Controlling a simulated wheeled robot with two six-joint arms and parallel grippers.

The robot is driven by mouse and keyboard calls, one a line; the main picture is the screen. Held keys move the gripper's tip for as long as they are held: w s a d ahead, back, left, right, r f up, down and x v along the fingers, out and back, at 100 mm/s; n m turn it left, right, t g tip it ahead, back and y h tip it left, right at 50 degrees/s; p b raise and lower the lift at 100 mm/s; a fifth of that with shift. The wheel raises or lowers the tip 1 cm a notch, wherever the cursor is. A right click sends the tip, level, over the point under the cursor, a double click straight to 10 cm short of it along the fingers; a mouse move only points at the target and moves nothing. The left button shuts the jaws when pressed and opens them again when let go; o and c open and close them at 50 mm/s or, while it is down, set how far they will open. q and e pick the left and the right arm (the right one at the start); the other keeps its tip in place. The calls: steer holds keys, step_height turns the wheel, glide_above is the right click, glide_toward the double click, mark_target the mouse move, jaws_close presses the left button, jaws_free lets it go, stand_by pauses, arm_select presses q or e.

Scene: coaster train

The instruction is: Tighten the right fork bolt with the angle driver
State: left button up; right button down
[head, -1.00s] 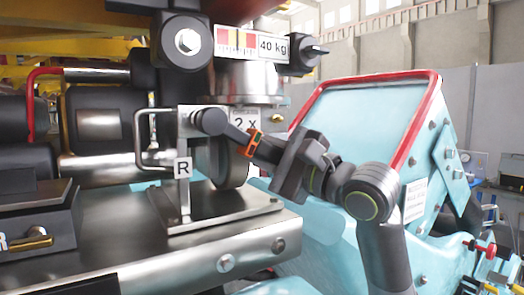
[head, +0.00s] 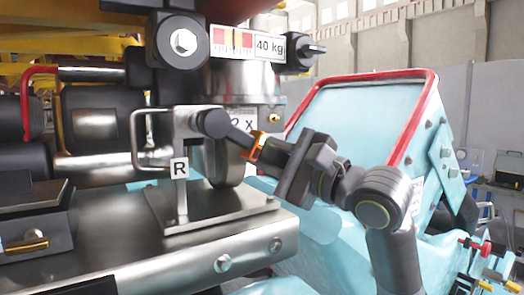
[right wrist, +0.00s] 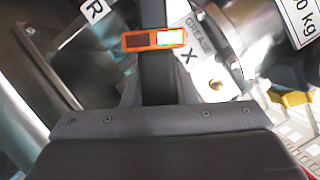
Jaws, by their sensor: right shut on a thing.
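The right fork (head: 183,143) is a pale metal upright marked R, on a flat base plate, with a wheel (head: 226,160) beside it. The angle driver (head: 238,136) has a round dark head at the top of the fork and a dark handle sloping down to the right. The fork bolt is not visible; the driver's head covers that spot, and I cannot tell whether they touch. My right gripper (head: 279,157) is shut on the handle. In the right wrist view, the driver (right wrist: 154,75) has an orange indicator band, its right window lit green, its left dark red.
A metal bar handle (head: 135,140) stands left of the fork. A gauge marked 40 kg (head: 247,43) and a cylinder (head: 243,80) hang above. A light-blue body with a red rail (head: 365,75) fills the right side behind my arm.

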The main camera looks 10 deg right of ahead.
steer(key=shift+s+d+r+p, duration=0.1)
steer(key=shift+s+d+p, duration=0.1)
steer(key=shift+s, duration=0.35)
steer(key=shift+s+d+r+p, duration=0.1)
steer(key=shift+s+p, duration=0.05)
steer(key=shift+s, duration=0.35)
steer(key=shift+f, duration=0.15)
